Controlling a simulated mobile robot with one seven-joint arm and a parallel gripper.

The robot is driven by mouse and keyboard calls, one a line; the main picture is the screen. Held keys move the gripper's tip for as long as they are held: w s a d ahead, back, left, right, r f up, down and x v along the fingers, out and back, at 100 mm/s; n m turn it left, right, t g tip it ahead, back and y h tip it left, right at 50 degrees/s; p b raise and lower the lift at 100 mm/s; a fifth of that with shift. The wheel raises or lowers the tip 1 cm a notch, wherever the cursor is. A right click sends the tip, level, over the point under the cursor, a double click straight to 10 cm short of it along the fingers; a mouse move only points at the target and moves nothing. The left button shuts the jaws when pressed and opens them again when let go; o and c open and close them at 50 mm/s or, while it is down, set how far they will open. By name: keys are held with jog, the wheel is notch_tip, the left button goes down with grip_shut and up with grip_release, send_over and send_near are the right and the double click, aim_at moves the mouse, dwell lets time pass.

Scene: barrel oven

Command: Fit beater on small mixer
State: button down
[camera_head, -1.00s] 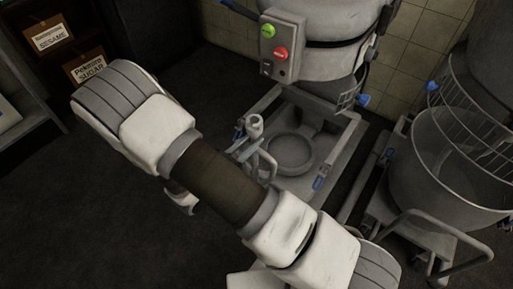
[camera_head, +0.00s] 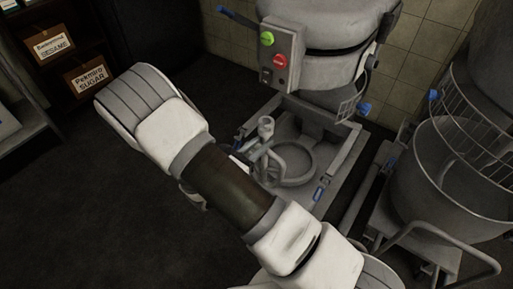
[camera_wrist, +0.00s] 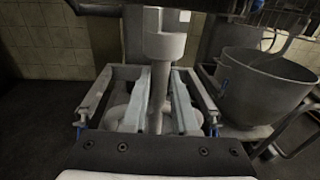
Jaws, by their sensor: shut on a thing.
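The grey metal beater (camera_head: 266,130) stands upright with its round hub on top and curved bars below. My gripper (camera_wrist: 162,100) is shut on the beater's shaft (camera_wrist: 159,85), with one pale finger on each side. In the head view my arm hides part of the gripper. The mixer (camera_head: 325,35) with green and red buttons stands behind the beater. Its base frame with a round ring (camera_head: 316,165) lies low, and the beater overlaps the ring's left side in this view. In the wrist view the beater's hub is in front of the mixer's column. Whether they touch cannot be told.
A second mixer with a large grey bowl (camera_head: 440,190) and wire guard stands at the right, with a tubular handle in front. A shelf with labelled boxes (camera_head: 88,77) is at the upper left. The dark floor at the left is clear.

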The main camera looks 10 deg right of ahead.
jog(key=b+x, duration=0.1)
jog(key=x, duration=1.3)
jog(key=shift+w+r, duration=0.35)
jog(key=shift+w, duration=0.2)
jog(key=shift+a, duration=0.1)
jog(key=shift+r+p, duration=0.35)
dwell(1.5)
jog(key=shift+r+p, duration=0.3)
jog(key=shift+r, duration=0.05)
jog(key=shift+r+p, duration=1.65)
jog(key=shift+r, duration=0.3)
dwell(1.8)
